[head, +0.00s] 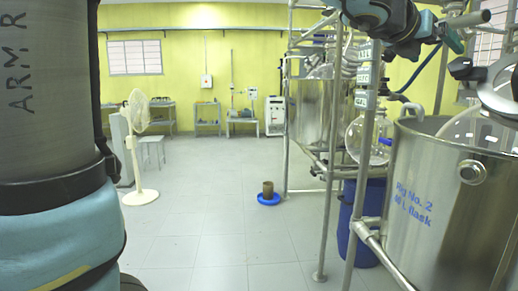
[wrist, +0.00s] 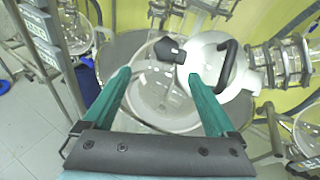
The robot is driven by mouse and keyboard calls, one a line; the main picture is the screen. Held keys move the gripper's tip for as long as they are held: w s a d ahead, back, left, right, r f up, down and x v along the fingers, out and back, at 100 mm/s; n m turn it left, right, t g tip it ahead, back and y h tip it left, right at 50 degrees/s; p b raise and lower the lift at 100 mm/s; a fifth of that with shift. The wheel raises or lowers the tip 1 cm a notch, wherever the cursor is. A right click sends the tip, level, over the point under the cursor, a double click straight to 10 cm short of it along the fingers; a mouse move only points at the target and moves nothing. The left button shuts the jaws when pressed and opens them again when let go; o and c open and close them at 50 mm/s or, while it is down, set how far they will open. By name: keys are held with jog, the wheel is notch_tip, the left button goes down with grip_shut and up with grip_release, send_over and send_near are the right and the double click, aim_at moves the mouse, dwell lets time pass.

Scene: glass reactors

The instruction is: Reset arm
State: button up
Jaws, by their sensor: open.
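In the wrist view my gripper (wrist: 160,77) has its two teal fingers spread wide, with nothing between the tips. It points down over a round glass flask (wrist: 165,100) sitting in a steel vessel. A white round fitting with a black handle (wrist: 228,64) is just beyond the right fingertip; I cannot tell whether they touch. In the head view part of my arm (head: 382,16) reaches in at the upper right, above the steel vessel (head: 440,205) marked "Rig No. 2 50 L flask".
Steel frame posts (head: 331,170) and glassware (head: 372,135) stand close left of the vessel. A blue drum (head: 362,222) is behind the posts. A brown pot in a blue dish (head: 268,193) is on the floor. A white fan (head: 138,145) stands left. The middle floor is clear.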

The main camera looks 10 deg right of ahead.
jog(key=w+a+f+n+t+y, duration=0.3)
jog(key=w+a+f+n+y, duration=0.2)
jog(key=w+a+f+n, duration=0.7)
jog(key=w+a+f+n+y, duration=0.3)
jog(key=a+f+n, duration=0.2)
jog(key=a+n, duration=0.15)
jog(key=w+a+f+n+y, duration=0.2)
jog(key=a+f+n, duration=0.35)
jog(key=a, duration=0.25)
jog(key=s+a+f+n+g+y, duration=0.2)
jog(key=a+f+n, duration=0.3)
jog(key=a+n, duration=0.15)
jog(key=s+a+f+n+g+y, duration=0.1)
jog(key=s+a+f+n+y, duration=0.1)
jog(key=a+f+n, duration=0.5)
jog(key=s+a+f+n+g+p, duration=0.1)
jog(key=s+a+f+n+g, duration=0.3)
jog(key=s+a+n, duration=0.4)
jog(key=shift+s+a+f+n, duration=0.3)
jog(key=shift+s+n, duration=0.45)
jog(key=shift+s, duration=0.1)
